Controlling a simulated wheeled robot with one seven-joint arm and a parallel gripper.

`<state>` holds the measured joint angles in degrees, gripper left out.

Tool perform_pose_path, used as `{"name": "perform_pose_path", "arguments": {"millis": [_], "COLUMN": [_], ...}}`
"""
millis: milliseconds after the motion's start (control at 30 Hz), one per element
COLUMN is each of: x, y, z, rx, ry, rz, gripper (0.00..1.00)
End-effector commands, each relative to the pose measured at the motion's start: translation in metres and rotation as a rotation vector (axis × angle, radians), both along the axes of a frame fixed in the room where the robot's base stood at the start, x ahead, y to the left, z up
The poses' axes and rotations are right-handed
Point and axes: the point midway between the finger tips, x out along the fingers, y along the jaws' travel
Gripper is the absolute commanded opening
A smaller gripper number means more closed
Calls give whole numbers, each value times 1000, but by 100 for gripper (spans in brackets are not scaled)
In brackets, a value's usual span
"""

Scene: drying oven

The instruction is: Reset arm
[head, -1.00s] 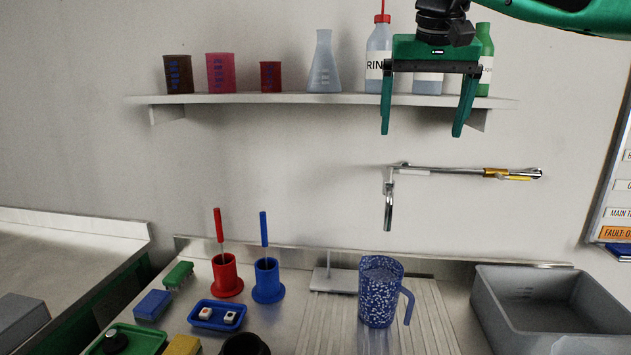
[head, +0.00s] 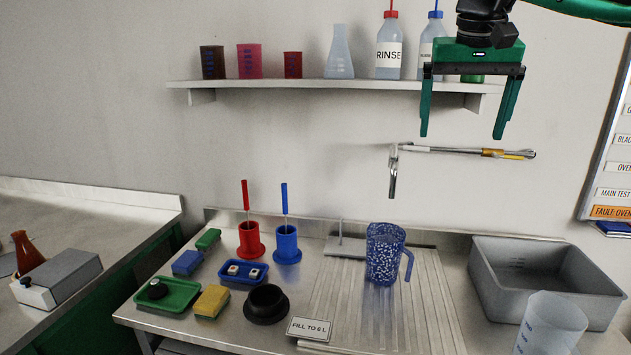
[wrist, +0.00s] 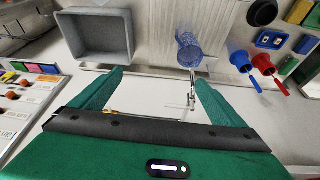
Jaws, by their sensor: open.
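My gripper (head: 463,122) is open and empty in the head view. Its two green fingers point down, high in front of the wall shelf, well above the counter. It hides part of the bottles at the shelf's right end. In the wrist view my gripper (wrist: 158,90) shows its fingers spread wide with nothing between them. The blue speckled jug (head: 384,258) stands upright on the ribbed drainboard, apart from my gripper; it also shows in the wrist view (wrist: 189,52).
The wall tap (head: 460,151) sticks out below my gripper. A grey basin (head: 545,270) stands at right, with a clear beaker (head: 548,325) in front. The shelf (head: 320,84) holds bottles, a flask and beakers. Red (head: 250,241) and blue (head: 287,245) holders stand left of the jug. The air around my gripper's fingers is free.

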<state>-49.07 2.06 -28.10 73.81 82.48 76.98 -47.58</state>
Motion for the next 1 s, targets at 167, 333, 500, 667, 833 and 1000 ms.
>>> {"name": "perform_pose_path", "arguments": {"millis": [167,333,500,667,833,1000], "x": [-10,-24,-55,-99,-154,-214], "y": [-40,-81,-132,-171,-190,-186], "z": [-17,-40,-81,-131,-187,-245], "rx": [-17,-34,-46,-38,-4,55], "ry": [35,77,138,193,241,280], "rz": [-34,-67,-109,-148,-186,-223], "gripper": [94,94,94,94,94,94]}}
